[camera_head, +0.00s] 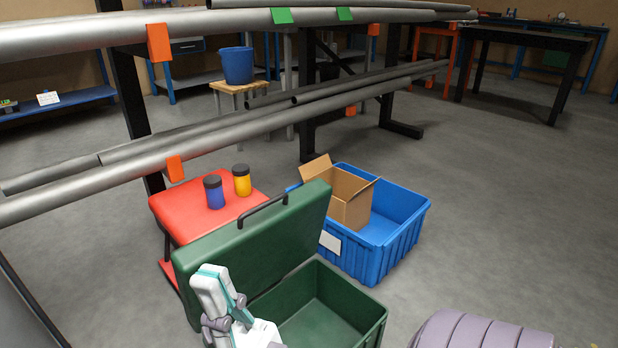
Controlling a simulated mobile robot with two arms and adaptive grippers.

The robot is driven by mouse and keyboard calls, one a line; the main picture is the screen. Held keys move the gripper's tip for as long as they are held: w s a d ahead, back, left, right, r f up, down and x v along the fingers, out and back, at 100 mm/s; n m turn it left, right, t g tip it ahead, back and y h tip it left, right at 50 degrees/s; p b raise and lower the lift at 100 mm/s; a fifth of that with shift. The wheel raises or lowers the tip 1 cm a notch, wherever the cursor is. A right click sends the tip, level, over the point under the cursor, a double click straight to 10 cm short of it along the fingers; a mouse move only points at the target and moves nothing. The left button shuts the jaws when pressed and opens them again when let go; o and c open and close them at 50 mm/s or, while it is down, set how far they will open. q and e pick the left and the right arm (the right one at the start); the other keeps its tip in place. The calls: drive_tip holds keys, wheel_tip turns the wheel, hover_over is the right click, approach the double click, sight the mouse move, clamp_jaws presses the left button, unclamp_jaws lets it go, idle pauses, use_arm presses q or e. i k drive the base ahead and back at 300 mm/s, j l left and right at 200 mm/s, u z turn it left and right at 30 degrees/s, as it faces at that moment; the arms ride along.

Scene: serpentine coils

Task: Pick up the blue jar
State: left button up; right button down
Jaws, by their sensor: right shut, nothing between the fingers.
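The blue jar (214,193) has a dark lid and stands upright on a red seat-like top (172,214). A yellow jar (242,180) with a dark lid stands just to its right and slightly behind. My right gripper (209,276) is white, teal and grey, low in the view, in front of the green case's raised lid. It is shut and empty, below the blue jar in the picture and apart from it. My left gripper is not in view.
The open green case (378,326) lies in front of the red top, its raised lid between gripper and jars. A blue crate (396,245) holds an open cardboard box (348,197). Long grey pipes (225,139) run behind the jars. The floor at right is mostly clear.

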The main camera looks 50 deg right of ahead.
sight(212, 183)
drive_tip(key=i+j+z, duration=0.1)
drive_tip(key=z, duration=0.3)
drive_tip(key=i+j+z, duration=0.15)
drive_tip(key=z, duration=0.25)
drive_tip(key=i+j+z, duration=0.15)
drive_tip(key=z, duration=0.25)
drive_tip(key=i+j+z, duration=0.15)
drive_tip(key=z, duration=0.25)
drive_tip(key=j+z, duration=0.4)
drive_tip(key=i+j+z, duration=0.15)
drive_tip(key=j+z, duration=0.15)
drive_tip(key=i+j+z, duration=0.1)
drive_tip(key=j+z, duration=0.15)
drive_tip(key=j, duration=0.2)
